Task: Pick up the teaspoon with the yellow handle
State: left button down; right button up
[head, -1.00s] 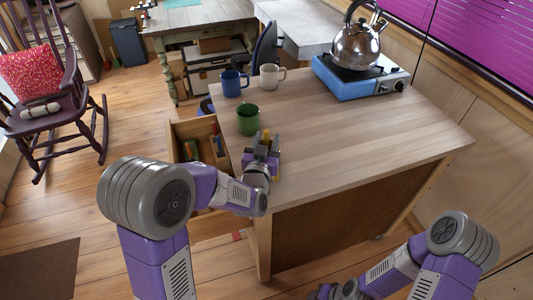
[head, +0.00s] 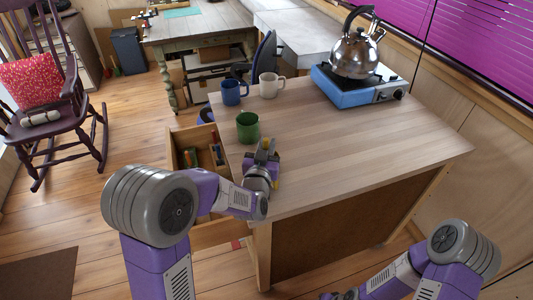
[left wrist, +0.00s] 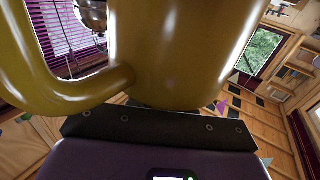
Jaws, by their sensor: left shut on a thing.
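My left gripper (head: 265,152) is over the near left part of the wooden counter, just in front of a green mug (head: 248,127). It is shut on a yellow mug (left wrist: 180,50), whose wall and handle fill much of the left wrist view. Only a little yellow shows beside the gripper in the head view. I cannot make out a teaspoon with a yellow handle in either view. My right gripper (head: 342,296) shows only in part at the bottom edge of the head view, and its jaws cannot be read.
An open drawer (head: 171,150) sticks out left of the counter (head: 350,150), with small green, red and blue items inside. A blue mug (head: 231,92) and a cream mug (head: 269,85) stand behind. A kettle (head: 353,52) sits on a blue stove (head: 345,90).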

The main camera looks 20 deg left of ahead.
aim_at(265, 143)
pick_arm(q)
notch_tip(265, 143, up, 14)
jog(key=p, duration=0.6)
jog(key=shift+f+p, duration=0.25)
jog(key=shift+p, duration=0.15)
pick_arm(e)
notch_tip(265, 143, up, 7)
jog(key=shift+f, duration=0.1)
pick_arm(q)
notch_tip(265, 143, down, 10)
jog(key=b, duration=0.4)
jog(key=shift+f+b, duration=1.65)
jog(key=shift+b, duration=0.25)
pick_arm(e)
notch_tip(265, 143, down, 8)
jog(key=shift+w, duration=0.4)
pick_arm(q)
jog(key=c, duration=1)
grip_release()
